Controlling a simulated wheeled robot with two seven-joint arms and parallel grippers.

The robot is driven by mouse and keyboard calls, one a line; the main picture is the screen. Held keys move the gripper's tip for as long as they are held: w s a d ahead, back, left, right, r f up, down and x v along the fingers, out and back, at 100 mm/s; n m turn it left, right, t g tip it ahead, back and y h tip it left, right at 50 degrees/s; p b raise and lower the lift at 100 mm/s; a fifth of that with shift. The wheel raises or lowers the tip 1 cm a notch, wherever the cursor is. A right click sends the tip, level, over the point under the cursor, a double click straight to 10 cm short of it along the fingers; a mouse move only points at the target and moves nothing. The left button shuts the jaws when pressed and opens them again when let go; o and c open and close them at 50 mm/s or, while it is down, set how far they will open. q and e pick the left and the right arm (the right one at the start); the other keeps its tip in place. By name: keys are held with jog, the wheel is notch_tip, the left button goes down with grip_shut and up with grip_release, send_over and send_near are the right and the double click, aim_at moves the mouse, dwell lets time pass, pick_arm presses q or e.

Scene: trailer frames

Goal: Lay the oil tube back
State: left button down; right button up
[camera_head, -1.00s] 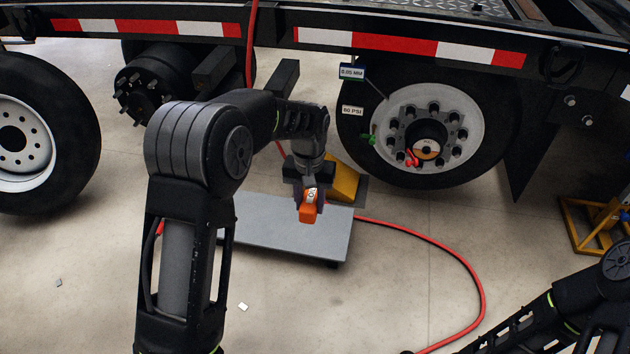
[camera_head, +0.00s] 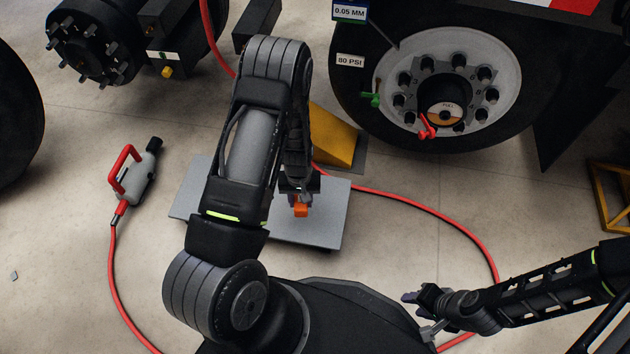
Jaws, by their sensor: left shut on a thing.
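My left gripper (camera_head: 300,190) is shut on a small orange object (camera_head: 301,210), which looks like the oil tube. Its fingers hide most of the object. It is over the right part of a grey flat tray (camera_head: 325,225). I cannot tell whether the orange object touches the tray. My left arm hides the tray's middle.
A grey air tool with a red handle (camera_head: 135,180) lies on the floor at left. Its red hose (camera_head: 470,235) loops around the tray. A yellow wedge (camera_head: 335,138) stands behind the tray, near the wheel (camera_head: 490,75). A bare hub (camera_head: 95,45) is at upper left.

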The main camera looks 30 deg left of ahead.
pick_arm(q)
jog(key=shift+w+a+f, duration=0.1)
jog(key=shift+f, duration=0.1)
dwell(0.3)
jog(key=shift+f+b, duration=2.95)
jog(key=shift+f, duration=0.6)
jog(key=shift+f+b, duration=0.4)
jog(key=shift+f, duration=0.1)
jog(key=c, duration=0.8)
grip_release()
jog(key=shift+c, duration=0.2)
